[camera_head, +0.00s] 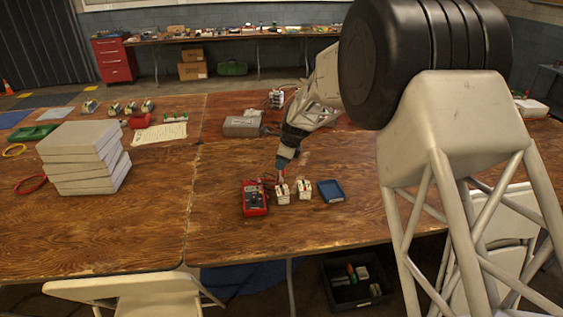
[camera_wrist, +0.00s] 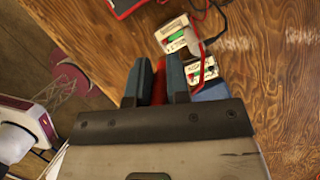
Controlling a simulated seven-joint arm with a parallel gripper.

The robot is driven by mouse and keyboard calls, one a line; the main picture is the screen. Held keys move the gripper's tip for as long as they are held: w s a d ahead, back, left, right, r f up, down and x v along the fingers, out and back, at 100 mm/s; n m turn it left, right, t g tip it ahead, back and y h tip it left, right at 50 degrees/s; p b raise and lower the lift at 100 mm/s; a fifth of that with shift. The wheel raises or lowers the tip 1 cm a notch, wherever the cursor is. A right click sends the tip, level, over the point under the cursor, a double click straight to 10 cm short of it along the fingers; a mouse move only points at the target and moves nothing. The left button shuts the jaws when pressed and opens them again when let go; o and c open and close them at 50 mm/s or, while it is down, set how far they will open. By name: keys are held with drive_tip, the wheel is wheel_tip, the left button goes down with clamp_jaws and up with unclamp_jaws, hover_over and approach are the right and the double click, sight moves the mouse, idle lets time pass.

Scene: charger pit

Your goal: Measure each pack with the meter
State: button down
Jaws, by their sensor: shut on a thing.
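The red meter (camera_head: 254,198) lies on the wooden table (camera_head: 230,240); its edge shows in the wrist view (camera_wrist: 128,5). A white pack (camera_head: 283,194) stands to its right, with a second white pack (camera_head: 304,191) further right. The wrist view shows one pack with a green part (camera_wrist: 175,36) and another pack (camera_wrist: 201,71). My gripper (camera_head: 283,163) is above the first pack, shut on a red probe (camera_wrist: 159,84) that points down towards it. I cannot tell whether its tip touches the pack. Red leads run near the meter and packs.
A blue tray (camera_head: 331,191) lies right of the packs. A grey box (camera_head: 242,127) and a device (camera_head: 277,98) stand behind. Stacked white boxes (camera_head: 85,157) stand at left. A dark crate (camera_head: 355,280) is on the floor. The table's front middle is clear.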

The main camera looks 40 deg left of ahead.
sight(283, 173)
drive_tip(key=shift+f, duration=2.7)
drive_tip(key=shift+f, duration=0.9)
idle(1.1)
drive_tip(key=c, duration=0.7)
unclamp_jaws()
drive_tip(key=shift+r, duration=0.15)
drive_tip(key=shift+r, duration=3.6)
